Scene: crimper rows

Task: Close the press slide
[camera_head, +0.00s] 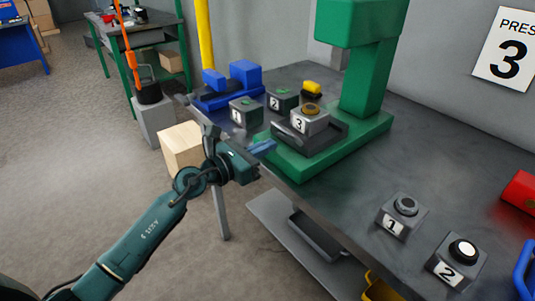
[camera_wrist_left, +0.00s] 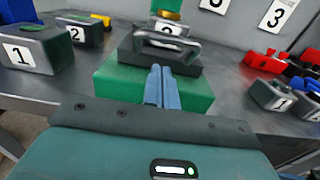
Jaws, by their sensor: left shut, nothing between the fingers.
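The green press (camera_head: 366,75) stands on the grey bench. Its green base (camera_head: 300,168) carries the dark grey press slide (camera_head: 289,139), which sticks out at the front, clear of the press head. A grey block marked 3 (camera_head: 307,122) with a brass-coloured top sits in the slide. In the left wrist view the slide's handle (camera_wrist_left: 168,44) faces me. My left gripper (camera_head: 264,147) is shut and empty just in front of the slide. Its blue fingertips show in the left wrist view (camera_wrist_left: 161,70), low in front of the handle; I cannot tell whether they touch. My right gripper is out of view.
Blocks marked 1 (camera_head: 243,111) and 2 (camera_head: 283,100) stand left of the press beside a blue fixture (camera_head: 228,86). Button boxes 1 (camera_head: 402,214) and 2 (camera_head: 457,259) stand at the near right. A wooden box (camera_head: 182,147) is beside the bench.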

